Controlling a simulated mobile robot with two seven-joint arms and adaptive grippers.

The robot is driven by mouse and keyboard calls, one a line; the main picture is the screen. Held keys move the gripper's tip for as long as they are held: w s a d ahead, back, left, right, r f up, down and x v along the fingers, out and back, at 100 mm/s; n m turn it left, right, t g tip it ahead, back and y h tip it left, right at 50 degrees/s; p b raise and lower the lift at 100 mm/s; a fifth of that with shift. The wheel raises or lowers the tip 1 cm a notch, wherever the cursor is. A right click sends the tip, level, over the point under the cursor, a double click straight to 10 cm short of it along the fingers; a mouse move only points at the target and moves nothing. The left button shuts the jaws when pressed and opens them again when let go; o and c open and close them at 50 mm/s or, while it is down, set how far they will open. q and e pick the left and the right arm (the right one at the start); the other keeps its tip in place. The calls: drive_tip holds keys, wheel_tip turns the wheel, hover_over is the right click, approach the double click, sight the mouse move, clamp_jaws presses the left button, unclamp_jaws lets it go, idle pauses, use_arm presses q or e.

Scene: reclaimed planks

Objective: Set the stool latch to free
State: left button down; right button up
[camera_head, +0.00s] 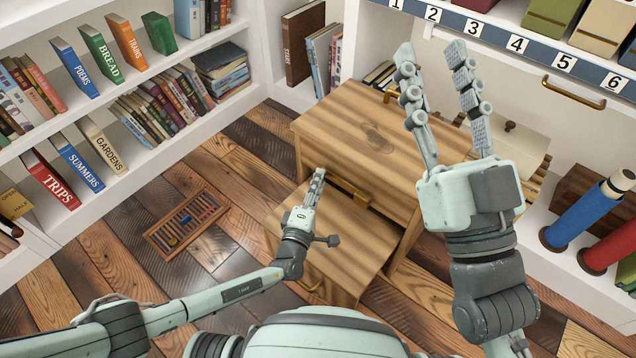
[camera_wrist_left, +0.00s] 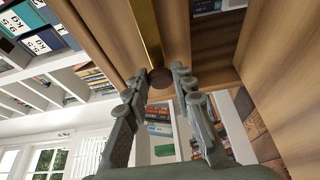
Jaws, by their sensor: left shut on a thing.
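The wooden step stool (camera_head: 340,120) stands in the middle of the head view, with a lower step (camera_head: 345,235) in front of its upper one. A brass strip (camera_head: 350,192) runs along the riser between the steps; it also shows in the left wrist view (camera_wrist_left: 146,32). A dark round knob (camera_wrist_left: 160,78) sits at the end of this strip. My left gripper (camera_head: 319,174) is at the strip's left end, its fingertips (camera_wrist_left: 162,80) closed about the knob. The head view hides the knob. My right gripper (camera_head: 430,50) is raised, open and empty, right of the stool.
Bookshelves (camera_head: 150,80) line the left and back. A numbered shelf (camera_head: 500,40) and blue and red rolls (camera_head: 585,212) stand at right. Floor between left shelves and stool is mostly clear.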

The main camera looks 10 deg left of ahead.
use_arm(q)
drive_tip(key=shift+w+r, duration=0.1)
drive_tip(key=shift+r, duration=0.05)
drive_tip(key=c, duration=1.5)
unclamp_jaws()
drive_tip(key=shift+d, duration=0.1)
drive_tip(key=shift+o, duration=1.1)
